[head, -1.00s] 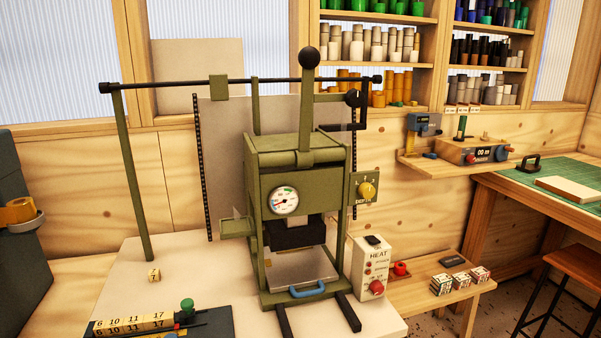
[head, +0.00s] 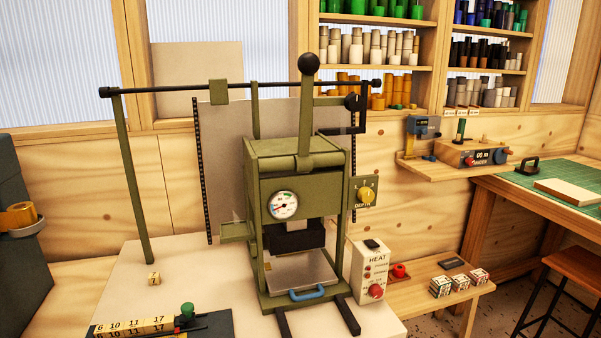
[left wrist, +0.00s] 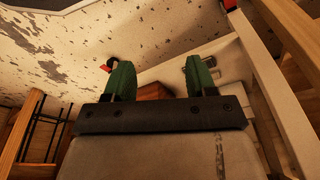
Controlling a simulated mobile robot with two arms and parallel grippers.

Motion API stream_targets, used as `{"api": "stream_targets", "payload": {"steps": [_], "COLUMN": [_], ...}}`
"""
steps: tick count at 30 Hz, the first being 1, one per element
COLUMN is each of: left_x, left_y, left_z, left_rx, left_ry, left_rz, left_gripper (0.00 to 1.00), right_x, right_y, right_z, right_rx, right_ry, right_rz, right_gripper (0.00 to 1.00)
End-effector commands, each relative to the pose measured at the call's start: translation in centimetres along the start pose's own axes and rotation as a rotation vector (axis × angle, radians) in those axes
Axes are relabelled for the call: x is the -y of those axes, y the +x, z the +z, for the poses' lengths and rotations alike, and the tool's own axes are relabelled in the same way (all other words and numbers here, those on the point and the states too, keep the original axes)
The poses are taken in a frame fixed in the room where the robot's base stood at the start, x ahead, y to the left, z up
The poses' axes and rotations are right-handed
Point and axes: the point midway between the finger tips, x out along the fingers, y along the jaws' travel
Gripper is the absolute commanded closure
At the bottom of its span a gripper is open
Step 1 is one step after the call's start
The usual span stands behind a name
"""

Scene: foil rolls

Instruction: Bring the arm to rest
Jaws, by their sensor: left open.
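My left gripper (left wrist: 160,72) shows in the left wrist view. Its two green fingers stand apart with a clear gap and hold nothing. Speckled floor (left wrist: 75,60) and a small brown block-like shape (left wrist: 154,91) show beyond the fingers; I cannot tell what the shape is. Neither gripper nor arm shows in the head view. The right gripper is in no view. The green press (head: 300,165) stands on the pale bench top (head: 195,270), with its ball-topped lever upright.
Pale beams (left wrist: 268,95) lie close to the right of my left gripper. The HEAT box (head: 370,270) stands beside the press. A low wooden shelf (head: 425,311) with small boxes and a stool (head: 575,265) are at the right. A type holder (head: 145,328) lies front left.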

Motion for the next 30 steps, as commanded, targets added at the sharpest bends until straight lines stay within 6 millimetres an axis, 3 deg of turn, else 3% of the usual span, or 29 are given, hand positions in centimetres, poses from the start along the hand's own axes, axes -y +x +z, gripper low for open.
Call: {"api": "stream_targets", "payload": {"steps": [1,6,10,15,20,30], "left_x": [-0.1,-0.4,-0.5,-0.5,-0.5,-0.5], "left_y": [1.9,7.1,9.5,10.8,11.1,11.1], "left_z": [1.7,7.7,12.4,17.0,18.8,18.8], "left_rx": [0.021,0.057,0.081,0.101,0.108,0.108], "left_ry": [0.003,0.012,0.018,0.024,0.027,0.027], "left_rz": [0.002,0.006,0.008,0.009,0.009,0.009], "left_gripper": [0.44,0.44,0.44,0.44,0.44,0.44], "right_x": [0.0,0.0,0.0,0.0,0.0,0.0], "right_y": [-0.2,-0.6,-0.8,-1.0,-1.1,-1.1], "right_z": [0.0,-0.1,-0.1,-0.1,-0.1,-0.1], "right_rx": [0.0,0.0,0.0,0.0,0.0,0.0], "right_ry": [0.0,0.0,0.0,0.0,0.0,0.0], "right_rz": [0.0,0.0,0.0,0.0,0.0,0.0], "right_gripper": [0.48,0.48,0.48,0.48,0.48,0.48]}}
